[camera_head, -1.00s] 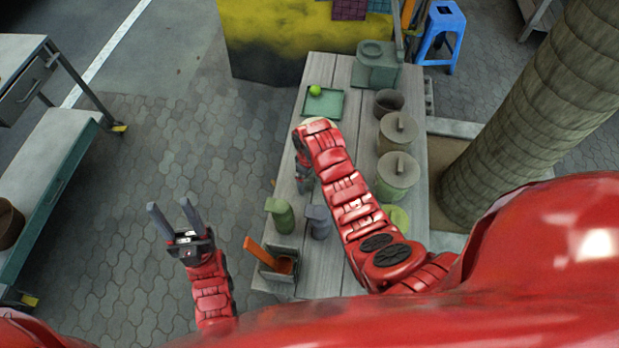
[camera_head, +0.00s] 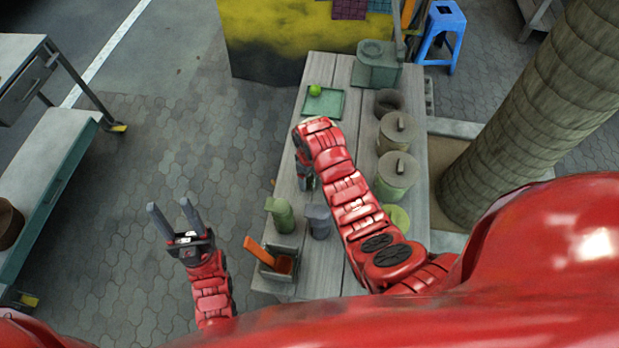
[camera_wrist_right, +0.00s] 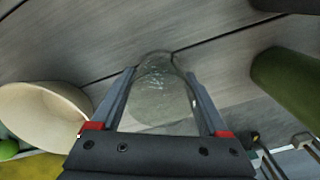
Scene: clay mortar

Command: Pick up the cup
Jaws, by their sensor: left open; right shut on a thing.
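The cup (camera_wrist_right: 160,100) is clear, see-through glass and shows in the right wrist view between the two fingers of my right gripper (camera_wrist_right: 160,76). The fingers are shut on its sides, and the grey wooden table top shows behind it. I cannot tell whether the cup touches the table. In the head view my right gripper (camera_head: 304,180) is over the table's left part, partly under my arm, and the cup cannot be made out there. My left gripper (camera_head: 175,218) is open and empty, left of the table above the paving.
A cream bowl (camera_wrist_right: 42,112) is close to my right gripper. On the table (camera_head: 335,270) stand a green bottle (camera_head: 280,216), a grey-purple vessel (camera_head: 319,222), a box (camera_head: 272,275) with an orange-handled tool, a green tray (camera_head: 325,107), and lidded pots (camera_head: 397,172) along the right.

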